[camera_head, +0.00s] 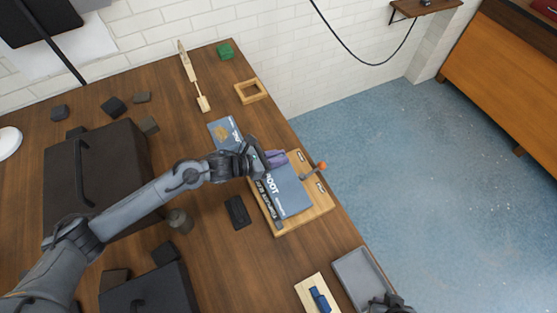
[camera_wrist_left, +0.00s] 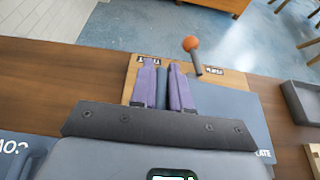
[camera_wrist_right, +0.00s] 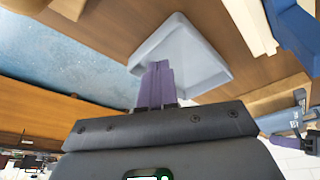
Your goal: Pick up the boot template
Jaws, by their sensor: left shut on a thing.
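The boot template (camera_head: 290,198) is a flat blue-grey panel with white lettering, lying over a wooden board (camera_head: 322,201) near the table's right edge. My left gripper (camera_head: 275,158) is at its far end. In the left wrist view, the purple fingers (camera_wrist_left: 163,85) are shut on a narrow blue-grey part that matches the template's colour; the template's panel (camera_wrist_left: 232,118) extends to the right of them. The gripper body hides the near part of the grip. My right gripper (camera_wrist_right: 155,85) has its purple fingers together, with nothing visible between them, near the grey tray (camera_wrist_right: 213,62).
An orange-knobbed lever (camera_head: 318,169) stands at the board's right side. A second blue-grey panel (camera_head: 222,131) lies beyond my left gripper. The grey tray (camera_head: 338,266) and a wooden piece with a blue part (camera_head: 319,299) are at the front. Dark cases (camera_head: 105,145) occupy the left.

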